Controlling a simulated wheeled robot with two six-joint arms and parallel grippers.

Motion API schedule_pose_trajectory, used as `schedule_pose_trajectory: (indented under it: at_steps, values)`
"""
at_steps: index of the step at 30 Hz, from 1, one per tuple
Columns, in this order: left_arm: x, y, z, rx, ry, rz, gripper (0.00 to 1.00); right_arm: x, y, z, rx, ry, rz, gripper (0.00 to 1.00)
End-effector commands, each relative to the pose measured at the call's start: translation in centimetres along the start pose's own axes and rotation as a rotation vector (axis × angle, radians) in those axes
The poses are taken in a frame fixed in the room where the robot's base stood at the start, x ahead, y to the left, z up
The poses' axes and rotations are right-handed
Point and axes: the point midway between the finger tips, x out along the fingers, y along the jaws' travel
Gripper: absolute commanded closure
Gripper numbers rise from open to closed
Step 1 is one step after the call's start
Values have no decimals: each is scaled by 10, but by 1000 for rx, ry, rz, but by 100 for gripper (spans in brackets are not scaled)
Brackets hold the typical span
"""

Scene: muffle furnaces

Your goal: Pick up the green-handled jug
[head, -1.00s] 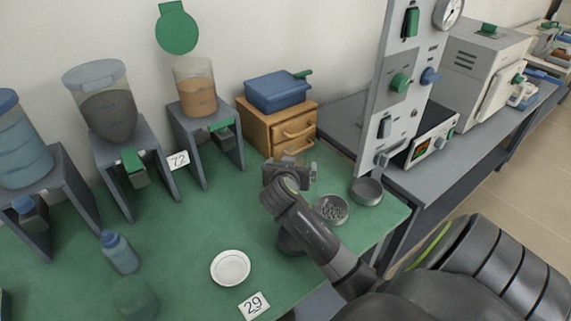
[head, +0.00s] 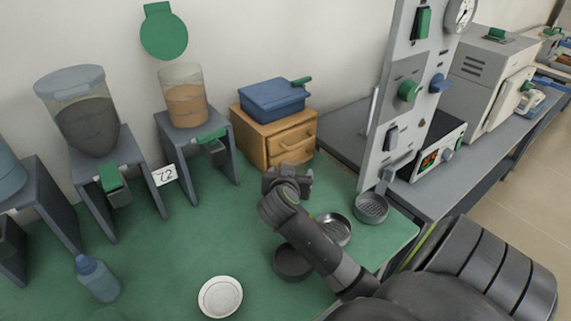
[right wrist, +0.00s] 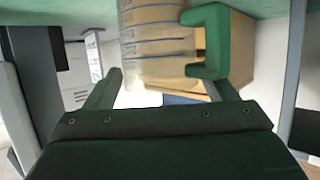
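The clear jug (right wrist: 157,40) shows in the right wrist view, with blue graduation lines and a green C-shaped handle (right wrist: 208,42) on its right. That view appears upside down, with the green tabletop along its top. My right gripper (right wrist: 165,88) is open, its fingers wide apart, and the jug and handle appear between or just beyond them; I cannot tell if they touch. In the head view my right gripper (head: 287,182) is in front of the wooden drawer box, and I cannot make out the jug there. My left gripper is not in view.
The wooden drawer box (head: 278,138) carries a blue case (head: 272,100). Hopper stands (head: 207,155) are to its left. Two metal sieves (head: 371,208) and a dark pan (head: 293,262) lie near my arm.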

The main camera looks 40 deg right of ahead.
Motion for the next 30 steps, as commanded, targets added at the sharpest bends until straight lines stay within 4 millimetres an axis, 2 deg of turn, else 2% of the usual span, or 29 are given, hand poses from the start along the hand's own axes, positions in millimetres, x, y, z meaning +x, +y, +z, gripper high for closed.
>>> schedule_pose_trajectory:
  at_steps: [1,4,12,13,19,22,30]
  values:
    - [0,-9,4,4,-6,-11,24,0,0,0,0,0,0,28]
    - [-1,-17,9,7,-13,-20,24,0,0,0,-1,-1,0,42]
    - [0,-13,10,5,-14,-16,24,1,0,2,-2,-4,2,77]
    - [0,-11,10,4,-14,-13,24,0,0,1,-2,-3,1,79]
    - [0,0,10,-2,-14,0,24,0,0,1,-3,-4,2,79]
    - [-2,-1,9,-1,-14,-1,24,-2,0,-6,-2,-2,1,79]
    - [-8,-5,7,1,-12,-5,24,-22,-1,-57,2,6,-2,79]
